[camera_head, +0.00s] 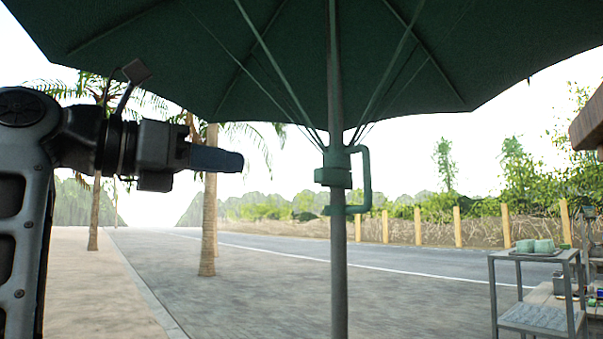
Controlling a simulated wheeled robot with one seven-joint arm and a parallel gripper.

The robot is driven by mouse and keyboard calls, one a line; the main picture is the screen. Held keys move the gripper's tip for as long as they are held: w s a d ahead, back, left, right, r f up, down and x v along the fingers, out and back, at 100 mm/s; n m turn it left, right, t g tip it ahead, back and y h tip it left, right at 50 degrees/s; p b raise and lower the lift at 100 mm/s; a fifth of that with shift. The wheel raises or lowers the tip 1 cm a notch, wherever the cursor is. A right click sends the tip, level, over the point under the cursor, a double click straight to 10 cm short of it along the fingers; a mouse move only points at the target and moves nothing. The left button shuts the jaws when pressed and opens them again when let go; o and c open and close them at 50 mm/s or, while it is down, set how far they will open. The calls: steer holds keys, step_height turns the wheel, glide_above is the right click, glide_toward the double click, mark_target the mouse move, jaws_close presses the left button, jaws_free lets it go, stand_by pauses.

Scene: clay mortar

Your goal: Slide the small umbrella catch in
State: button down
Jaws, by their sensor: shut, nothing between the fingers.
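A large dark green umbrella (290,60) is open overhead, its grey-green pole (339,265) standing upright near the middle of the head view. A green collar (334,168) sits on the pole, where the ribs meet, with a bent green handle (366,180) on its right side. A small green catch (309,215) seems to stick out to the left of the pole just below the collar; its exact shape is too small to tell. My gripper (238,162) is left of the collar, pointing right, shut and empty, apart from the pole and the catch.
A metal shelf cart (538,290) with green cups (535,246) on top stands at the lower right, beside a wooden stall (588,125). Palm trunks (209,215) rise behind my gripper. A road and a fence (457,227) lie beyond. The space between gripper and pole looks clear.

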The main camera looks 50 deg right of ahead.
mark_target(319, 175)
steer(key=p+x, duration=0.3)
steer(key=x, duration=1)
steer(key=shift+s+d, duration=0.1)
steer(key=shift+d, duration=0.15)
steer(key=shift+d+f, duration=0.1)
steer(key=shift+d, duration=0.15)
steer(key=shift+s+d, duration=0.1)
steer(key=b+x, duration=0.1)
steer(key=x, duration=0.2)
steer(key=shift+d+f, duration=0.1)
steer(key=shift+s, duration=0.1)
